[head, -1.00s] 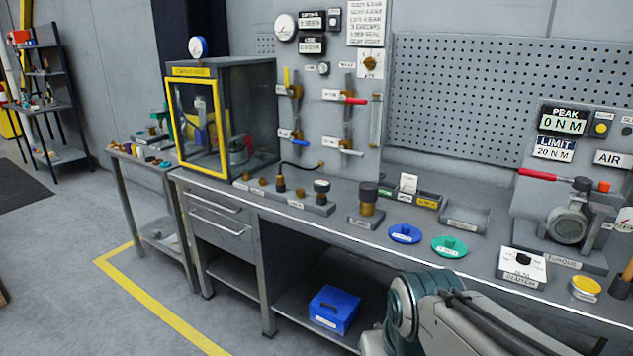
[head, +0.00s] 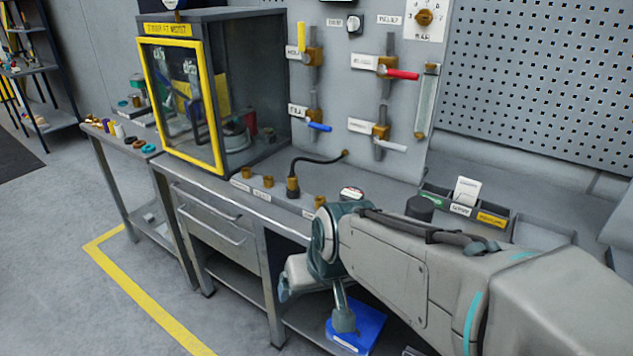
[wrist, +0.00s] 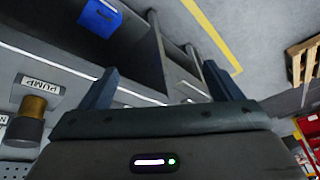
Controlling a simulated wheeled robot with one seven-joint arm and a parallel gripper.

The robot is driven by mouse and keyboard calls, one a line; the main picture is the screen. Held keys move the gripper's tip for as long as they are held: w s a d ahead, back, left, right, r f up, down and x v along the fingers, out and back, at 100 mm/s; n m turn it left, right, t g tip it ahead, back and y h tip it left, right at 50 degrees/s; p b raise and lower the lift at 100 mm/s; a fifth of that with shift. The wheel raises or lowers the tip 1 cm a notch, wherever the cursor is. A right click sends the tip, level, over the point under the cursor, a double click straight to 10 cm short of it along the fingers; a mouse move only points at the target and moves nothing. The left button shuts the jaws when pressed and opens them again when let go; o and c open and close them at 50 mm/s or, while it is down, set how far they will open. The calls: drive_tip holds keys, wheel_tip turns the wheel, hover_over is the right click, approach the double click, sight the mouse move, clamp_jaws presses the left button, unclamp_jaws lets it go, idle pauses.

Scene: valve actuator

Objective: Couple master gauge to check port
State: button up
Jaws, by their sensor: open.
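My gripper (wrist: 160,82) is open and empty in the wrist view. Its two dark fingers are spread above the front edge of the bench, with nothing between them. In the head view my arm crosses the lower right and hides part of the bench. A small round white-faced item (head: 352,192), perhaps the master gauge, shows just behind my arm; I cannot confirm it. Brass fittings (head: 268,181) stand in a row on the bench, beside a black hose with a brass-and-black end (head: 293,187). I cannot tell which fitting is the check port.
A brass-topped block beside a PUMP label (wrist: 42,85) is left in the wrist view. A yellow-framed cabinet (head: 215,110) stands at the bench's left end. Valves with coloured levers (head: 398,74) are on the back panel. A blue box (head: 362,325) sits low under the bench.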

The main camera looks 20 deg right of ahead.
drive_tip(key=w+a+f+m+t+b, duration=0.2)
drive_tip(key=w+t, duration=0.2)
drive_tip(key=w, duration=0.8)
drive_tip(key=m+t+h+b, duration=0.35)
drive_tip(key=m+h, duration=0.45)
drive_tip(key=h, duration=0.7)
approach(355, 195)
wheel_tip(355, 195, down, 2)
drive_tip(key=a, duration=0.2)
drive_tip(key=shift+g, duration=0.45)
drive_tip(key=x, duration=1.4)
drive_tip(key=shift+a+r, duration=0.1)
drive_tip(key=shift+r, duration=0.15)
drive_tip(key=c, duration=1.3)
